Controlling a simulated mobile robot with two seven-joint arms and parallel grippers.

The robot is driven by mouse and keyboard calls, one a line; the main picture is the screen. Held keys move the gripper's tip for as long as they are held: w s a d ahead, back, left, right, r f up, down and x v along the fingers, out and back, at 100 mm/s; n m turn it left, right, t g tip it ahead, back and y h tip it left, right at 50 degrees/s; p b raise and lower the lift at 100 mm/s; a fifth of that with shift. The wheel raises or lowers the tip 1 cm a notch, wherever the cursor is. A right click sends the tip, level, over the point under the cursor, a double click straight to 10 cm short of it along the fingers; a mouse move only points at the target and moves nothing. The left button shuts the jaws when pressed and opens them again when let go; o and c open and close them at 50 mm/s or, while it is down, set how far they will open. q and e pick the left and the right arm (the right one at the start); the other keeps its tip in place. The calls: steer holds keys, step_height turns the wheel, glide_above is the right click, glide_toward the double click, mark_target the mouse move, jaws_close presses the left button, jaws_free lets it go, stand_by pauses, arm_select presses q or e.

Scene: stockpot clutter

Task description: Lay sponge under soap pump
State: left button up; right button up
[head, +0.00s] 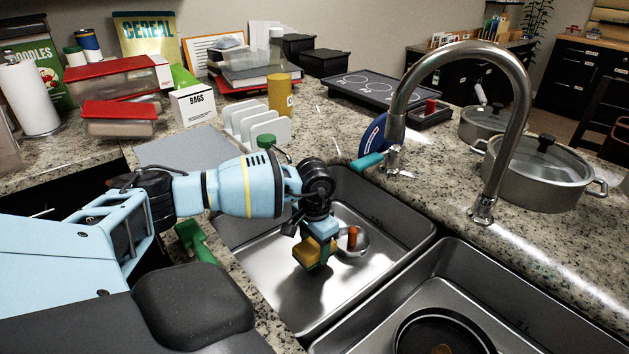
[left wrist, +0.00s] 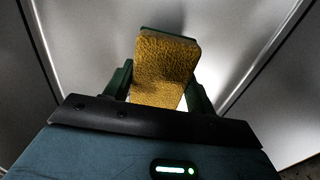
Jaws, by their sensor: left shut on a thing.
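A yellow sponge with a green backing (head: 307,254) is held in my left gripper (head: 318,246), above the floor of the left sink basin. In the left wrist view the sponge (left wrist: 165,62) sticks out beyond the gripper (left wrist: 160,88), with a dark green finger on each side. A green cap with a dark spout-like part (head: 266,141) shows just behind my left arm and may be the soap pump. Its body is hidden by the arm, so I cannot tell what it stands on. My right gripper is not in view.
A small round metal dish with an orange item (head: 351,240) lies in the left basin (head: 385,225). A frying pan (head: 445,335) sits in the right basin. The tall faucet (head: 522,110) stands behind. A white rack (head: 258,127) and a grey mat (head: 185,148) lie on the counter.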

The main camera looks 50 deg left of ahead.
mark_target(315, 244)
arm_select(q)
steer(key=shift+f, duration=1.95)
steer(key=shift+f, duration=0.15)
steer(key=o, duration=1)
steer(key=shift+c, duration=0.2)
step_height(315, 244, up, 12)
steer(key=shift+r, duration=0.2)
